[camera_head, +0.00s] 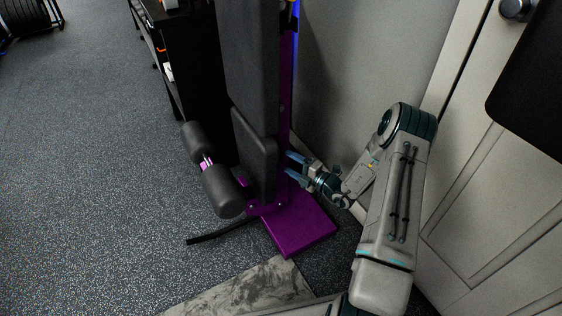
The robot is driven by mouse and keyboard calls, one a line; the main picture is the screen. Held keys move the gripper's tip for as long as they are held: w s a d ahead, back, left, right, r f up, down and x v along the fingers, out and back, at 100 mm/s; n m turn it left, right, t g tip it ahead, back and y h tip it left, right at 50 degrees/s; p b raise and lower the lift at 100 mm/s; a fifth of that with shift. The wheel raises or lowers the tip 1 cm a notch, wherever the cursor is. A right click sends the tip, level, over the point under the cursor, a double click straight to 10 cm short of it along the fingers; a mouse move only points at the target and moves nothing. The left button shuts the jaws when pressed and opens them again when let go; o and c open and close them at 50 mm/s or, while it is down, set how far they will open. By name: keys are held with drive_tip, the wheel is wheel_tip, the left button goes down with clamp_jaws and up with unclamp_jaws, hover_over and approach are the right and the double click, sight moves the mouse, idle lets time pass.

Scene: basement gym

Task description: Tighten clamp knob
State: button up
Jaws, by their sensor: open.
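A purple-framed exercise bench (300,224) stands upright by the wall. It has tall black back pads, a smaller black pad (254,155) and black foam rollers (222,190) low on its left. I cannot make out the clamp knob; it may be hidden by the pad, the purple post (284,110) or my gripper. My gripper (289,164) reaches in from the right, its blue fingers apart at the lower part of the purple post. Its fingertips are close to the post, and I cannot tell whether they touch it. I see nothing held between them.
A black shelf unit (185,65) stands behind the bench on the left. A pale panelled door (485,190) with a round doorknob (515,9) is on the right, near my arm. A grey patterned mat (250,290) lies in front. The speckled floor (90,170) on the left is mostly clear.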

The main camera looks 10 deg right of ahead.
drive_tip(key=shift+b+x, duration=0.55)
drive_tip(key=shift+x, duration=1.8)
drive_tip(key=c, duration=1)
drive_tip(key=shift+n+g+h+p, duration=0.3)
drive_tip(key=shift+n+g+p, duration=0.2)
drive_tip(key=shift+n+p, duration=1)
drive_tip(key=o, duration=1)
